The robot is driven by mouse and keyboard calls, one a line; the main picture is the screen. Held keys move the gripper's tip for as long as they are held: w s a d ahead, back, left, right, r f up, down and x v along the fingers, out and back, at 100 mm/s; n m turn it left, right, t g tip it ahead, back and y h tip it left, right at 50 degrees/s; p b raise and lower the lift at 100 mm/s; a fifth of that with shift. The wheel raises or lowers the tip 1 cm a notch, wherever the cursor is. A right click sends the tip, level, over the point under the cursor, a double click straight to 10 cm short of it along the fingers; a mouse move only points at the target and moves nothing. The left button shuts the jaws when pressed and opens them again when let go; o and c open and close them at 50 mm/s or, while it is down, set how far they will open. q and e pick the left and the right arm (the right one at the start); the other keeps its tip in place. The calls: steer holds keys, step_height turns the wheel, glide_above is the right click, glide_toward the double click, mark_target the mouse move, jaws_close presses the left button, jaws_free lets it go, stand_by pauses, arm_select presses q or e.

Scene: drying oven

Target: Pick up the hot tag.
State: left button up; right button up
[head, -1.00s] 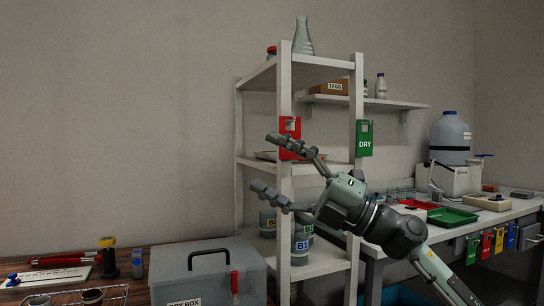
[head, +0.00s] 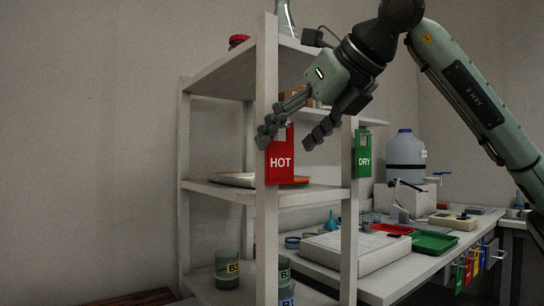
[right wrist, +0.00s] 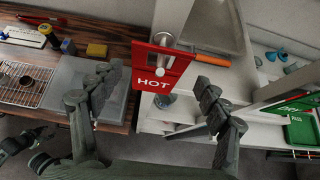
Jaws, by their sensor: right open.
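The hot tag (head: 281,160) is a red plate with white "HOT" lettering. It hangs at the front left post of the shelf rack, and its upper part is partly covered by my fingers in the head view. My right gripper (head: 288,140) is open, its fingers at the tag's top edge. In the right wrist view the hot tag (right wrist: 159,70) hangs on a metal peg, between the spread fingers of my right gripper (right wrist: 160,108) and beyond them. I cannot tell whether a finger touches it.
The shelf post (head: 266,220) stands right by the tag. A green DRY tag (head: 363,155) hangs on the right post. Labelled beakers (head: 227,268) stand on the lower shelf. A bench with a green tray (head: 433,242) is at the right. Open air lies left of the rack.

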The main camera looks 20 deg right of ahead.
mark_target(269, 158)
steer(key=shift+w+a+f, duration=0.15)
steer(key=shift+w+f, duration=0.2)
steer(key=shift+w, duration=0.05)
steer(key=x, duration=0.5)
steer(key=shift+w+a+r+p, duration=0.1)
steer(key=shift+a+p, duration=0.15)
steer(key=shift+p, duration=0.1)
steer(key=c, duration=0.5)
arm_select(q)
steer(key=shift+w+d+f, duration=0.15)
steer(key=shift+w+f, duration=0.15)
steer(key=shift+f, duration=0.5)
arm_select(e)
steer(key=c, duration=0.4)
